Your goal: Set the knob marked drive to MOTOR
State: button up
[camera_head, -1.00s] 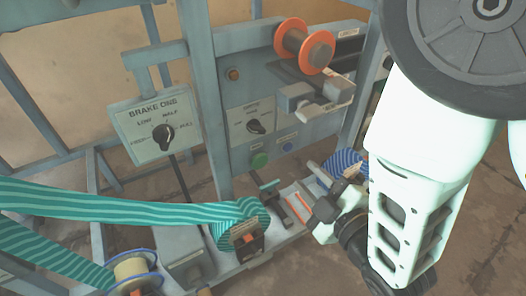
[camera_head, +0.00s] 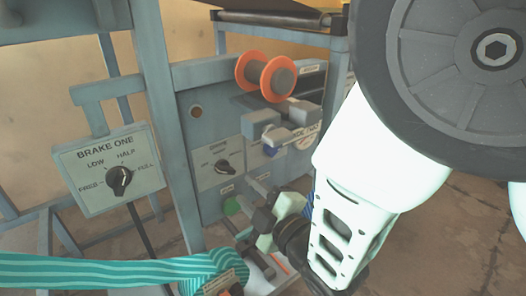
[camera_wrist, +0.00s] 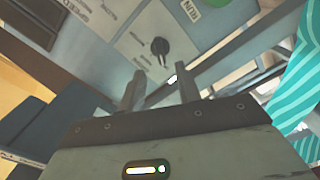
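The drive knob (camera_head: 222,167) is a small black knob on a pale plate on the press's blue-grey panel. Its plate lettering is too small to read surely, and I cannot tell which mark it points at. In the wrist view the knob (camera_wrist: 160,47) shows beyond my fingertips, slightly above the gap between them. My gripper (camera_wrist: 160,84) is open, with two dark fingers apart and nothing between them. In the head view my gripper (camera_head: 252,205) is in front of the panel, below and right of the knob, not touching it.
A BRAKE ONE box (camera_head: 108,170) with a black knob stands left. An orange-flanged spool (camera_head: 267,77) and a grey bracket (camera_head: 283,127) jut out above right. A green button (camera_head: 231,206) sits below the drive plate. Teal striped webbing (camera_head: 100,270) runs along the bottom.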

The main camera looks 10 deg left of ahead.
aim_at(228, 173)
jog(key=x, duration=0.7)
jog(key=shift+w+a+b, duration=0.1)
jog(key=shift+w+b, duration=0.1)
jog(key=shift+b, duration=0.15)
grip_shut()
